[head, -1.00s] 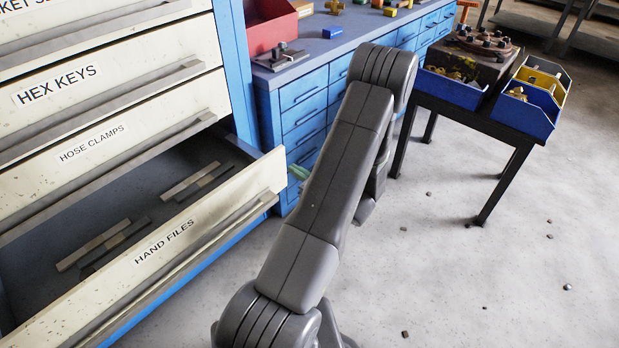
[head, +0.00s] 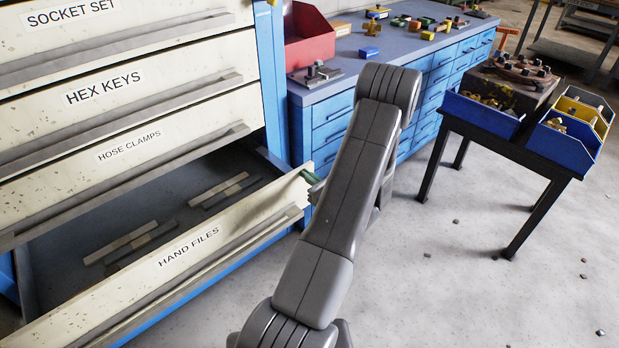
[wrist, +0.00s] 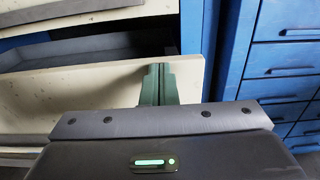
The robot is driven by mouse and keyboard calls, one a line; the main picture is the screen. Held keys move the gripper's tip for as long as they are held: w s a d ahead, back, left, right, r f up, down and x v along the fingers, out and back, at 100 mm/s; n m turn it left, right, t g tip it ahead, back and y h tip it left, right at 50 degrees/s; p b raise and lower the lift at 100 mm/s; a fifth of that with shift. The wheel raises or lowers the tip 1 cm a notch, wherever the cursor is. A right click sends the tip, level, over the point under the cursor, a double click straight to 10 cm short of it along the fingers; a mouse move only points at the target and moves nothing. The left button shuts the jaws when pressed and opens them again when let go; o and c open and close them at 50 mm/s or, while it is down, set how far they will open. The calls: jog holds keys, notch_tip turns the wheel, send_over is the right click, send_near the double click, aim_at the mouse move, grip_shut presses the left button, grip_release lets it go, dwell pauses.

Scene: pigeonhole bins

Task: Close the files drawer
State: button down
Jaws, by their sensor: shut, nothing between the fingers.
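The files drawer, a cream front labelled HAND FILES (head: 235,228), stands open from the cabinet, with several flat files (head: 120,244) lying in its dark tray. It also shows in the wrist view (wrist: 100,88). My gripper (head: 310,178) is at the right end of the drawer front, mostly hidden behind my arm in the head view. In the wrist view its green fingers (wrist: 158,68) are shut together and empty, overlapping the drawer front near its upper edge. I cannot tell whether they touch it.
Above are the shut HOSE CLAMPS (head: 128,148) and HEX KEYS (head: 103,88) drawers. A blue bench cabinet (head: 335,108) with a red bin (head: 310,35) stands behind. A dark table (head: 500,138) with blue bins is at right. The floor between is open, with small scattered bits.

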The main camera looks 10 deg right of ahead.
jog(key=b+x, duration=0.6)
jog(key=x, duration=1.9)
jog(key=shift+w+a+b, duration=0.3)
jog(key=shift+b, duration=0.1)
jog(key=shift+d+f, duration=0.1)
jog(key=shift+d, duration=0.05)
jog(key=v, duration=1.4)
jog(key=shift+w, duration=0.1)
